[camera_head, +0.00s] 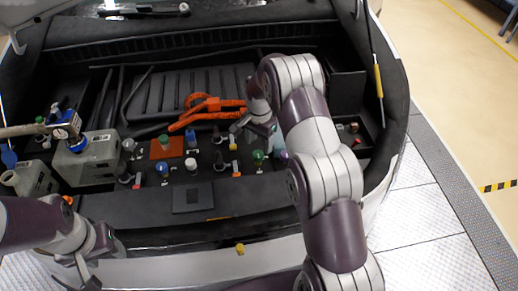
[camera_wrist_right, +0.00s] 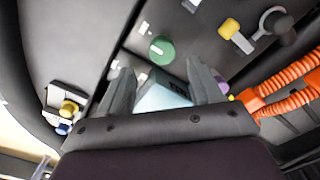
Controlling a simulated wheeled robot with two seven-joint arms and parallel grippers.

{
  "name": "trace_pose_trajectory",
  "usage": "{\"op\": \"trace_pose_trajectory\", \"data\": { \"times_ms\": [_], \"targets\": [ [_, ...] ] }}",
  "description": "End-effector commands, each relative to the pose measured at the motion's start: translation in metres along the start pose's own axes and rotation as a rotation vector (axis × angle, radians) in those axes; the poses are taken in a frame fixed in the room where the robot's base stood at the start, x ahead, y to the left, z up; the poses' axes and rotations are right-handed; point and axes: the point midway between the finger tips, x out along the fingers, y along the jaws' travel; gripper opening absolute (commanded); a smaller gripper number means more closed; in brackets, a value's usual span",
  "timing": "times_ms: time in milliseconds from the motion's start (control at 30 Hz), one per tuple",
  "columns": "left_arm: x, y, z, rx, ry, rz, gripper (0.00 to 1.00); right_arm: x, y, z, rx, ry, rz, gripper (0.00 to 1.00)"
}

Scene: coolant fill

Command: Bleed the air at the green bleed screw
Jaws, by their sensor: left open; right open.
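The green round screw with a pale slot (camera_wrist_right: 161,50) sits on the dark panel in the right wrist view, just beyond my right fingertips. A green knob (camera_head: 258,156) shows in the head view below my right gripper (camera_head: 256,132); it looks like the same screw. My right gripper, in its wrist view (camera_wrist_right: 160,68), is open, fingers apart. A pale blue block (camera_wrist_right: 165,93) shows between its fingers; I cannot tell whether they touch it. My left gripper (camera_head: 98,262) is open and empty at the lower left, in front of the car's edge.
Orange cables (camera_head: 205,108) run behind the right gripper. A yellow knob (camera_wrist_right: 229,28) is near the screw. My right arm covers the bay's right part.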

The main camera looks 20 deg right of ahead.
Motion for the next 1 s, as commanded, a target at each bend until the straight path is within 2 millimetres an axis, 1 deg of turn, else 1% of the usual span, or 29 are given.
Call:
{"op": "trace_pose_trajectory", "data": {
  "times_ms": [33,100,200,300,400,600,633,667,700,767,800,1000],
  "targets": [
    [-0.006,0.0,-0.001,0.0,0.0,0.0,0.52,0.01,0.001,0.001,-0.001,-0.003,0.003,0.64],
    [-0.009,0.0,-0.001,0.0,0.0,0.0,0.52,0.026,0.001,0.001,-0.002,-0.003,0.003,0.64],
    [-0.012,0.0,-0.001,0.0,0.0,0.0,0.52,0.043,0.0,0.001,-0.002,-0.001,0.001,0.64],
    [-0.013,0.0,-0.002,0.0,0.0,0.0,0.52,0.054,0.0,0.0,-0.002,0.0,0.0,0.64],
    [-0.013,0.0,-0.002,0.0,0.0,0.0,0.52,0.058,0.0,0.0,-0.003,0.001,-0.001,0.64],
    [-0.013,0.0,-0.002,0.0,0.0,0.0,0.52,0.059,0.0,0.0,-0.003,0.001,-0.001,0.64],
    [-0.013,0.0,-0.002,0.0,0.0,0.0,0.52,0.059,0.0,0.0,-0.003,0.001,-0.001,0.58],
    [-0.013,0.0,-0.002,0.0,0.0,0.0,0.52,0.059,0.0,0.0,-0.003,0.001,-0.001,0.48],
    [-0.013,0.0,-0.002,0.0,0.0,0.0,0.52,0.059,0.0,0.0,-0.003,0.001,-0.001,0.35],
    [-0.013,0.0,-0.002,0.0,0.0,0.0,0.52,0.059,-0.001,0.0,-0.003,0.001,-0.002,0.16],
    [-0.013,0.0,-0.002,0.0,0.0,0.0,0.52,0.059,-0.001,0.0,-0.003,0.001,-0.002,0.09],
    [-0.013,0.0,-0.002,0.0,0.0,0.0,0.52,0.058,-0.001,0.0,-0.008,0.002,-0.002,0.09]
  ]
}}
